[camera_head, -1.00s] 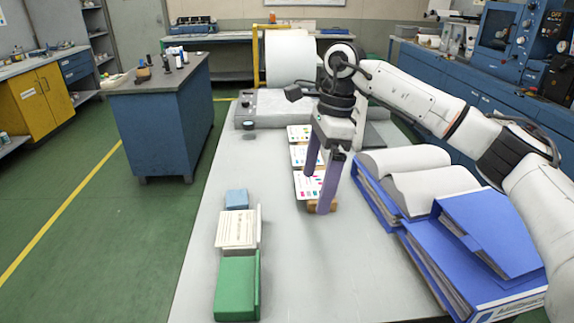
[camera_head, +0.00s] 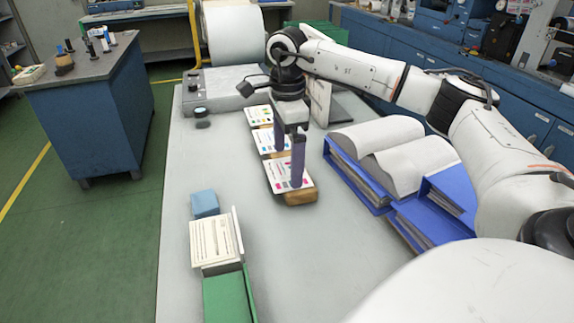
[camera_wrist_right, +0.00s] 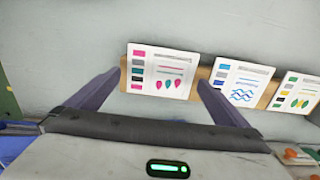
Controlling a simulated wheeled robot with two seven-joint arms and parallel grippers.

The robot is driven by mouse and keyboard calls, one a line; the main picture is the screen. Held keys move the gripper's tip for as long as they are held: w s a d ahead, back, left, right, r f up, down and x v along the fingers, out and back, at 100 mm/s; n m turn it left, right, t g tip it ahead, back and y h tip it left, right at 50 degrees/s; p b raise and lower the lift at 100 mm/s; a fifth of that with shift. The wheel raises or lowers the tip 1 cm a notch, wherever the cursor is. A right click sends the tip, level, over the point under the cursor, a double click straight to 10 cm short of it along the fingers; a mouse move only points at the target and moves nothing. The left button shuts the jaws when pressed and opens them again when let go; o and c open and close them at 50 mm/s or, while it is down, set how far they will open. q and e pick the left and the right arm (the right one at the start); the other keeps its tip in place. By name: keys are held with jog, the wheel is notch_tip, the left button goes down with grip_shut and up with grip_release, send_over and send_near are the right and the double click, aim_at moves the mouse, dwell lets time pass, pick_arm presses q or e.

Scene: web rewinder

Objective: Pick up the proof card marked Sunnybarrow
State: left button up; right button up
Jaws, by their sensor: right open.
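Three printed proof cards stand in a row on wooden holders; their names are too small to read, so I cannot tell which is Sunnybarrow. The nearest card (camera_head: 278,176) has pink and teal drop shapes and shows at left in the right wrist view (camera_wrist_right: 158,72). The middle card (camera_head: 268,144) has blue waves (camera_wrist_right: 240,82). The far card (camera_head: 257,116) has yellow and green leaves (camera_wrist_right: 297,95). My right gripper (camera_head: 289,168) is open and empty, its purple fingers at the nearest card. In the wrist view the fingers (camera_wrist_right: 160,80) flank that card. My left gripper is out of view.
Blue binders with open pages (camera_head: 385,150) lie close right of the cards. A cream card (camera_head: 212,242), a blue block (camera_head: 204,203) and a green block (camera_head: 226,297) sit at front left. A white roll machine (camera_head: 225,88) stands behind. Table between is clear.

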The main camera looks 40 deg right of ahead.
jog(key=shift+f, duration=0.95)
jog(key=c, duration=0.7)
jog(key=shift+r, duration=0.15)
